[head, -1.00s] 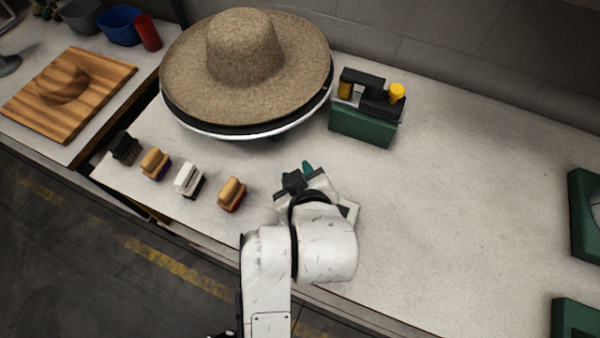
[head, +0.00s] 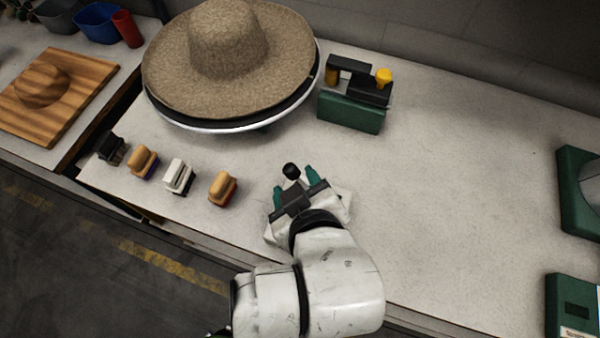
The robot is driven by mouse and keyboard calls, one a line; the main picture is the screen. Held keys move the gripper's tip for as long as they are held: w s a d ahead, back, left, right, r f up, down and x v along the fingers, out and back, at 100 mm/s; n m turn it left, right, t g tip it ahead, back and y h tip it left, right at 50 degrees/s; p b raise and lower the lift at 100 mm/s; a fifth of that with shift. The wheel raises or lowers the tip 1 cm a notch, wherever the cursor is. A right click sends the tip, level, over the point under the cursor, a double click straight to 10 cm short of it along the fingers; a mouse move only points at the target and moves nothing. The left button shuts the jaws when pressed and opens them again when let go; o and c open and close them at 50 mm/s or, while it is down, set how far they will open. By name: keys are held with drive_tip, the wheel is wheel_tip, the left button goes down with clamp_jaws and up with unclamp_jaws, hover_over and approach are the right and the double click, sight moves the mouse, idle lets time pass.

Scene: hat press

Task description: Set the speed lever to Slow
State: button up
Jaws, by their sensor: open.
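A black ball knob (head: 291,171), which looks like the top of the speed lever, shows just beyond and between the fingertips of my gripper (head: 295,181). A pale housing (head: 342,204) shows beside and under my gripper, on the table. My gripper is open, its two green fingers spread to the left and right of the knob. I cannot tell whether either finger touches it. The lever's shaft, its slot and any Slow marking are hidden by my gripper and wrist.
A wide felt hat (head: 225,55) rests on a round press at the back. A green device (head: 352,110) with yellow knobs stands right of it. Several brushes (head: 222,188) line the front left. Green units (head: 572,308) stand at the right edge. The table's right middle is clear.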

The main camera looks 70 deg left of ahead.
drive_tip(key=shift+v, duration=1.2)
